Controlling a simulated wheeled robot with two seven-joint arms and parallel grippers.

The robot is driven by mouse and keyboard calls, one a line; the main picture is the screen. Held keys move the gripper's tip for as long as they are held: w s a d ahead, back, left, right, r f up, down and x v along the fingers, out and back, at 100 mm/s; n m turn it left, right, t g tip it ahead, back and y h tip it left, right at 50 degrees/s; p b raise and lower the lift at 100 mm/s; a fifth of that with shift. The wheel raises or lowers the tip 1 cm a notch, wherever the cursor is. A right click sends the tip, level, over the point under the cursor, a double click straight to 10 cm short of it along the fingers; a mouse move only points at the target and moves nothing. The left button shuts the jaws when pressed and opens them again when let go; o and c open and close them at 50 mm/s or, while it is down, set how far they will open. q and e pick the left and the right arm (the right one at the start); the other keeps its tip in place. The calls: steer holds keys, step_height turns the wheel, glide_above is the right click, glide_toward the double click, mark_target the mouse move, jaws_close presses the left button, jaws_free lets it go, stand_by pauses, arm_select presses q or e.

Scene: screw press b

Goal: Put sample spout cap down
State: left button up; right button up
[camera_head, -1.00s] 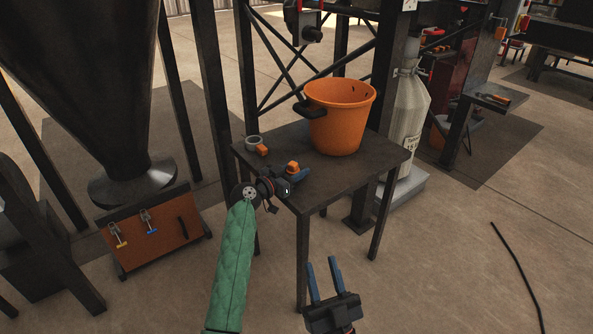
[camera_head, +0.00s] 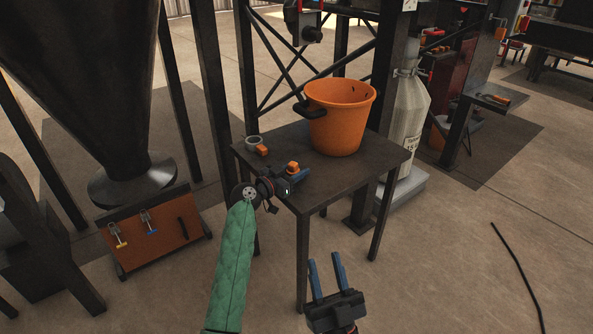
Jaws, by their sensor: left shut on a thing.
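A small orange piece, probably the sample spout cap (camera_head: 292,167), shows at the fingers of my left gripper (camera_head: 294,175), over the front left part of the dark table (camera_head: 345,182). The gripper is shut on it, with one blue finger showing beside it. I cannot tell whether the piece touches the tabletop. My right gripper (camera_head: 326,276) is open and empty, low in front of the table, with its two blue fingers apart and pointing up.
A large orange pot (camera_head: 340,125) with dark handles stands on the table. A grey ring (camera_head: 253,141) and another small orange piece (camera_head: 262,150) lie at the table's left corner. The tabletop's front right is clear.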

arm_select(q)
steer(key=shift+s+f, duration=0.1)
steer(key=shift+f, duration=0.6)
arm_select(e)
steer(key=shift+s+d+r, duration=0.1)
steer(key=shift+s+r, duration=0.15)
steer(key=shift+r, duration=0.1)
arm_select(q)
steer(key=o, duration=1.1)
arm_select(e)
steer(key=shift+w, duration=0.1)
arm_select(q)
steer(key=shift+r+p, duration=0.8)
steer(key=v, duration=1.1)
steer(key=shift+s+a+r, duration=0.2)
steer(key=shift+a+r, duration=0.05)
steer(key=shift+a, duration=0.1)
arm_select(e)
steer(key=w+a+f+g, duration=0.1)
steer(key=f+g, duration=0.1)
steer(key=f, duration=0.5)
steer(key=w+f+g+h, duration=0.1)
steer(key=w+f+g, duration=0.1)
steer(key=f, duration=0.6)
steer(key=shift+w+a+g, duration=0.25)
steer(key=shift+a+g, duration=0.1)
steer(key=shift+g, duration=0.35)
